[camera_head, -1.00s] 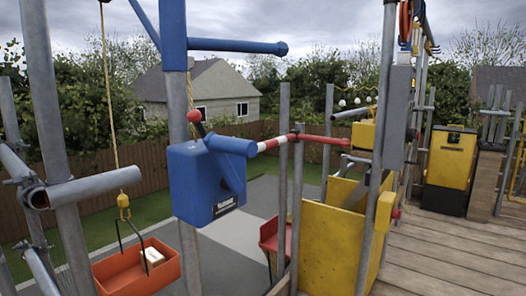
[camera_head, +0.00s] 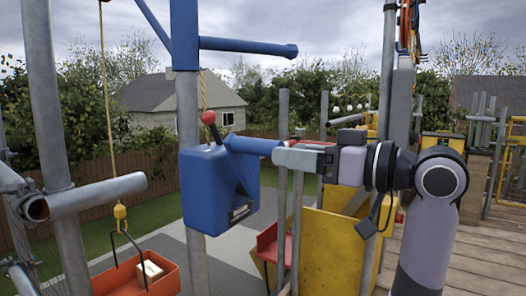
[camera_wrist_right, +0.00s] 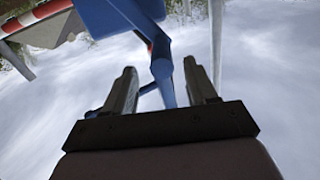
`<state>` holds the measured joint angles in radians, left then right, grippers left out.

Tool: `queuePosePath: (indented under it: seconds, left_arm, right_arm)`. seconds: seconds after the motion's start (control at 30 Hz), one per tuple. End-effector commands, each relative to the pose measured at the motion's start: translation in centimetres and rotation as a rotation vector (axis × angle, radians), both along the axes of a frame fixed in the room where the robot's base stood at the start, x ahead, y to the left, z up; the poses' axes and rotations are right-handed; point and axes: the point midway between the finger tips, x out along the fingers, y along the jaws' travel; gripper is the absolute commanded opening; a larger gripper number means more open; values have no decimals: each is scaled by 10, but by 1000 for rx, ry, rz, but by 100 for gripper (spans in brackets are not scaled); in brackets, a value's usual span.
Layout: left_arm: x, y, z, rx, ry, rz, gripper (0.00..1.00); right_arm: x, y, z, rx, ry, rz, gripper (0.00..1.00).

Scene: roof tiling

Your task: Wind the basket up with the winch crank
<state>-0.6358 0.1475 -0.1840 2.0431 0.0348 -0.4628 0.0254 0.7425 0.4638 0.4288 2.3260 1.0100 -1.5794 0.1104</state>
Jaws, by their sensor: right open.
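The blue winch box (camera_head: 212,190) is fixed to a grey upright pole. Its lever with a red knob (camera_head: 208,117) stands on top, and a blue cylinder (camera_head: 252,146) sticks out to the right. My right gripper (camera_head: 278,157) is open at the cylinder's end; whether it touches cannot be told. In the right wrist view, a blue bar (camera_wrist_right: 163,72) lies between the open fingers (camera_wrist_right: 165,88). The orange basket (camera_head: 165,276) hangs low at left from a yellow hook (camera_head: 120,212) on a rope, with a small pale block (camera_head: 151,268) inside. My left gripper is out of view.
Grey scaffold poles (camera_head: 282,200) stand behind my right gripper. A blue boom (camera_head: 246,46) is above the winch, and a grey tube (camera_head: 98,194) juts in at left. Yellow panels (camera_head: 330,250) are lower right, beside the wooden deck (camera_head: 450,265).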

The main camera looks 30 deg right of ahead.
Motion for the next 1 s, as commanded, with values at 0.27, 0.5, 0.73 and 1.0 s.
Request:
queuePosePath:
  seconds: [0.27, 0.5, 0.73, 1.0]
  left_arm:
    - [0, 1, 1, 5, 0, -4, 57]
    - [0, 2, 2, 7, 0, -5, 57]
    - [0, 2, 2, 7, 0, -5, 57]
    - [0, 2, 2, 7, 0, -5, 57]
  right_arm:
    - [22, 11, 4, -1, -6, 8, 57]
    - [54, 24, 4, -1, -5, 7, 57]
    - [63, 28, 4, -3, -7, 5, 57]
    - [63, 28, 4, -4, -7, 5, 24]
